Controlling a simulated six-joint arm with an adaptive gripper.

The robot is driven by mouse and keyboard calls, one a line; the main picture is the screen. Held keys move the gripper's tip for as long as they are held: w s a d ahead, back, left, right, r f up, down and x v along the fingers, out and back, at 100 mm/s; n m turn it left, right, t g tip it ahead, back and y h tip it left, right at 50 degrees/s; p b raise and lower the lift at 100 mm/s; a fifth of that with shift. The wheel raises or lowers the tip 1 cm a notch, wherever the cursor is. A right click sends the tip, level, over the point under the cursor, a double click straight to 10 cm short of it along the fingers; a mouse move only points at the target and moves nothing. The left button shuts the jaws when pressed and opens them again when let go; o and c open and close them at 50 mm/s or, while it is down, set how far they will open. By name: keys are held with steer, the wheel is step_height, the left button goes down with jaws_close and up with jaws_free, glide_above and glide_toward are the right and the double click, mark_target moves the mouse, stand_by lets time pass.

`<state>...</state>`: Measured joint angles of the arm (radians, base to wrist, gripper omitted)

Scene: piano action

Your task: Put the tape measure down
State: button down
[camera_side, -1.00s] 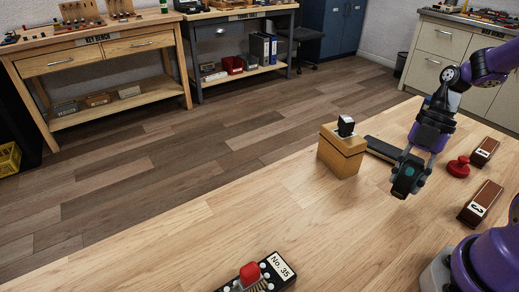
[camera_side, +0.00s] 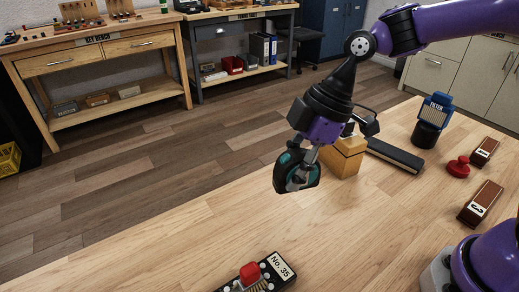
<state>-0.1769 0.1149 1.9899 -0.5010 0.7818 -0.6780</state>
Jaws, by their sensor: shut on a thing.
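The tape measure (camera_side: 284,171) is a rounded dark case with teal parts. It shows in the side view near the middle, in front of the tabletop's far edge. My gripper (camera_side: 302,180) points down and is shut on it, with the grey fingers across its right part. The tape measure appears to be held above the wooden tabletop (camera_side: 230,235), with no clear contact visible. How high it hangs is hard to tell. The fingers hide part of the case.
A wooden box (camera_side: 345,162) stands just behind my gripper to the right. A dark bar (camera_side: 395,155), a blue-and-black object (camera_side: 431,120), a red knob (camera_side: 459,167) and brown blocks (camera_side: 481,204) lie further right. A No. 35 board (camera_side: 262,274) lies in front. The left tabletop is clear.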

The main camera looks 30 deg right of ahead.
steer(key=s+a+m+t+h, duration=0.15)
steer(key=a+m, duration=0.35)
steer(key=a, duration=1.6)
steer(key=w+d+f, duration=0.1)
steer(key=w+f, duration=0.1)
steer(key=w, duration=0.1)
steer(key=w+d+f, duration=0.1)
steer(key=w+f, duration=0.1)
steer(key=w, duration=0.2)
steer(key=w+d+f, duration=0.2)
steer(key=w+f, duration=0.1)
steer(key=shift+w, duration=0.4)
steer(key=shift+f, duration=1.9)
steer(key=shift+f, duration=0.15)
steer(key=c, duration=0.5)
jaws_free()
